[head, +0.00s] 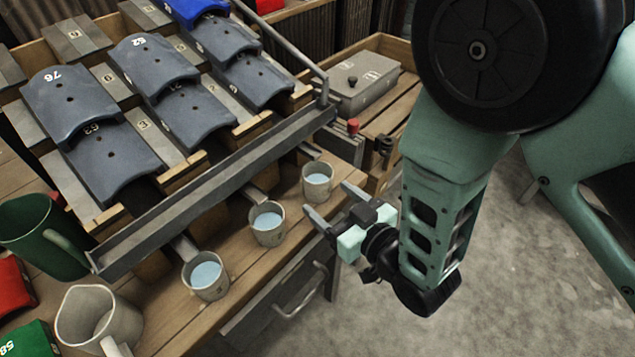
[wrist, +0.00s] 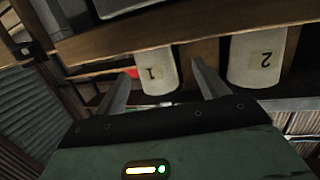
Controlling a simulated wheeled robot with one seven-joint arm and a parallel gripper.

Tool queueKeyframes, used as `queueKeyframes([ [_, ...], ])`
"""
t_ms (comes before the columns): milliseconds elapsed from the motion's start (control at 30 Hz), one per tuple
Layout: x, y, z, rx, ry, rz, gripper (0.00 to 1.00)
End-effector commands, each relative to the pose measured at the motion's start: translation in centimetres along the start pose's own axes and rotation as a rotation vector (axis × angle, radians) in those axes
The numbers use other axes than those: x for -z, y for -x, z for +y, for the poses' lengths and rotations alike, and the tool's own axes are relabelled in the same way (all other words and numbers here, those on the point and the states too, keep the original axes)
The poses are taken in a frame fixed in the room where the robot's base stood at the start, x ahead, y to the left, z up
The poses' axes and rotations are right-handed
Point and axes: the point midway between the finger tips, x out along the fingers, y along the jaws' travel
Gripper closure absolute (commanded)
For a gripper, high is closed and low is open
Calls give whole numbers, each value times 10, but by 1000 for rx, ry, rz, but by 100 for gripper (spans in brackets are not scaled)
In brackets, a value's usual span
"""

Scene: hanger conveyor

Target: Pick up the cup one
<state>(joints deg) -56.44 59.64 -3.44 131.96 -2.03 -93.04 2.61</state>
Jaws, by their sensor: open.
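Cup one is a small pale cup with bluish contents. It is the farthest right of the row of three cups in the head view (head: 318,184). In the wrist view, cup one (wrist: 158,76) shows its label "1" between the two fingers, nearer their tips. My gripper (head: 326,198) is open and empty, reaching toward the cup's near side from the right. In the wrist view my gripper (wrist: 162,75) has one finger on each side of the cup. I cannot tell whether either finger touches it.
Cup two (wrist: 256,62) stands beside cup one. Another cup (head: 206,276) stands farther down the wooden table edge. A sloping metal rail (head: 215,195) and racked grey plates (head: 70,100) rise behind. A grey jug (head: 97,318) and green mug (head: 38,236) are at lower left. The floor at right is clear.

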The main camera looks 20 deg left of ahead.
Motion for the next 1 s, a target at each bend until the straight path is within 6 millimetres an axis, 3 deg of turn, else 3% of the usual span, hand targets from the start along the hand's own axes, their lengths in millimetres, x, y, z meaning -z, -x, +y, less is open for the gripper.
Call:
queueKeyframes([
  [167,0,-10,1,0,1,1,28],
  [500,0,-54,7,0,0,1,28],
  [800,0,-59,7,-1,0,0,28],
  [1000,0,-59,7,-1,0,0,76],
])
